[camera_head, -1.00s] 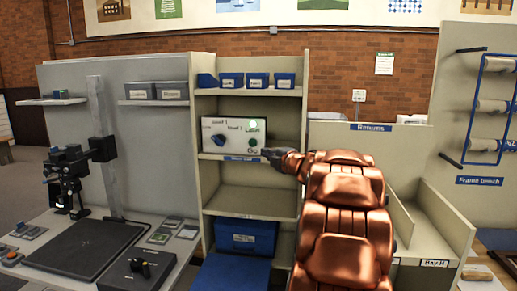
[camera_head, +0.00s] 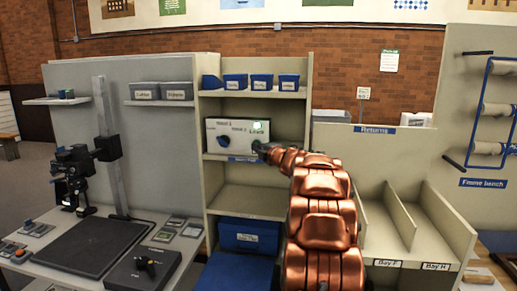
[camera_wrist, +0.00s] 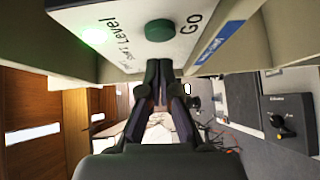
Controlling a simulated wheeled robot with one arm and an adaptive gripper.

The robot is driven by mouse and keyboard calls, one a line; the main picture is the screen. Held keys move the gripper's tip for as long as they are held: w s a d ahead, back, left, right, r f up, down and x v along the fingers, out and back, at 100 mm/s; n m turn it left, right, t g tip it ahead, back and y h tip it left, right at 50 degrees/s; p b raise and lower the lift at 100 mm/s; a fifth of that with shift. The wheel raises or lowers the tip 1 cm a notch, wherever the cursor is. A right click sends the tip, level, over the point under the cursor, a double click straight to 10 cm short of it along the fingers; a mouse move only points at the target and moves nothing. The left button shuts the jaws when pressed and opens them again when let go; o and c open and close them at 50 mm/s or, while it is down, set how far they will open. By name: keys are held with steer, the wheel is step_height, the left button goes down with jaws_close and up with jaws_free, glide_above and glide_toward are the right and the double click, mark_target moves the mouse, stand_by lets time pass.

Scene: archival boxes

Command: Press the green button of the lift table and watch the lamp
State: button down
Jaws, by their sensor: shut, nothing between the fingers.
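The white control box (camera_head: 230,133) stands on a middle shelf of the rack, with a dark blue knob on its left half. Its green button (camera_wrist: 159,30) shows whole in the wrist view, beside the word "Go". The lamp (camera_head: 257,126) on the box glows green; it also shows lit in the wrist view (camera_wrist: 93,36). My gripper (camera_wrist: 158,68) is shut and empty, its fingertips just below the button in that picture, with a small gap between. In the head view my gripper (camera_head: 262,149) is at the box's lower right and partly covers the button.
Small blue bins (camera_head: 262,82) stand on the shelf above, and a larger blue bin (camera_head: 248,235) below. The Returns bays (camera_head: 390,205) are right of my arm. A copy stand with a dark baseboard (camera_head: 88,247) is on the left table.

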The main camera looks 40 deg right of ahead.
steer(key=shift+w+d+f+p, duration=0.1)
steer(key=shift+w+d+p, duration=0.4)
steer(key=shift+d, duration=0.5)
steer(key=shift+w, duration=0.1)
steer(key=shift+d, duration=0.1)
